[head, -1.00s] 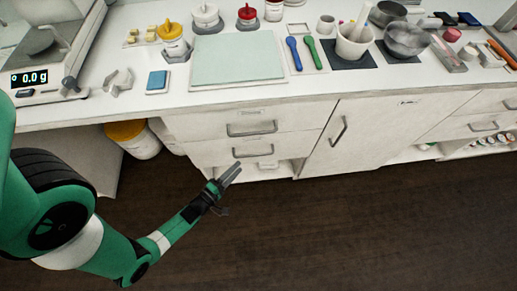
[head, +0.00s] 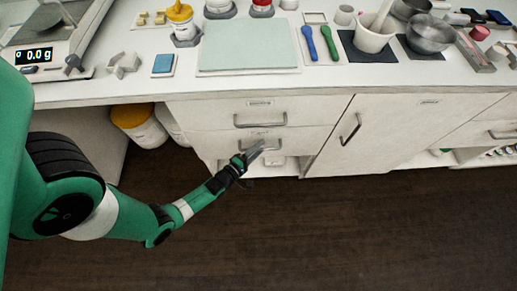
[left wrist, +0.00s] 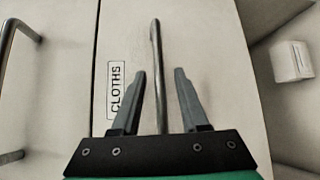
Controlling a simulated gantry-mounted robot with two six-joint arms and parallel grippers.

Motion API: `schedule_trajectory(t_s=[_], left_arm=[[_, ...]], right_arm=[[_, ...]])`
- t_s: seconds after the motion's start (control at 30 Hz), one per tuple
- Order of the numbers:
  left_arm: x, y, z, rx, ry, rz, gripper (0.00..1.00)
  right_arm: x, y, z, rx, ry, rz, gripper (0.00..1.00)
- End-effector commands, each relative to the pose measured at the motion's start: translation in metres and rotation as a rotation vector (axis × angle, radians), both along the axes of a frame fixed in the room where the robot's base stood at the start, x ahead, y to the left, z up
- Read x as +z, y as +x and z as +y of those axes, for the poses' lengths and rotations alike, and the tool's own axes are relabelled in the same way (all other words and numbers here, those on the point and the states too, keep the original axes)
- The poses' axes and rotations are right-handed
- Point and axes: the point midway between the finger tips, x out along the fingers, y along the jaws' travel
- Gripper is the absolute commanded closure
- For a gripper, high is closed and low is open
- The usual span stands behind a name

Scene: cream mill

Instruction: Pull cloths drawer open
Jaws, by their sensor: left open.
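The cloths drawer (head: 212,145) is the lower of two drawers under the left part of the counter, and it looks shut. Its label (left wrist: 115,90) reads "CLOTHS" in the left wrist view. Its grey bar handle (left wrist: 155,45) shows between my left gripper's fingers there; whether they reach around it in depth I cannot tell. My left gripper (head: 254,152) is open and empty in front of this drawer, and it partly hides the handle in the head view. My right gripper is in neither view.
The upper drawer (head: 292,109) with its own handle (head: 260,120) is just above. A cupboard door (head: 385,135) is to the right. An open shelf with a white item (left wrist: 291,60) lies below the drawer. The dark floor (head: 330,230) in front is clear.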

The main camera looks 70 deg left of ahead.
Motion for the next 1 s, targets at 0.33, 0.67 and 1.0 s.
schedule_trajectory(t_s=[0.33, 0.67, 1.0], left_arm=[[0.0004, 0.0000, -0.0001, 0.000, 0.000, 0.000, 0.83], [0.0004, -0.0001, -0.0001, 0.000, 0.000, -0.001, 1.00], [0.0006, -0.0001, -0.0001, 0.000, 0.000, -0.001, 1.00]], right_arm=[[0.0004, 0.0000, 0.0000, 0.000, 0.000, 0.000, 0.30], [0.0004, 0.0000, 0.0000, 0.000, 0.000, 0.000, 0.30], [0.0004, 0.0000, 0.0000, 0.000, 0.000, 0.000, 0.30]])
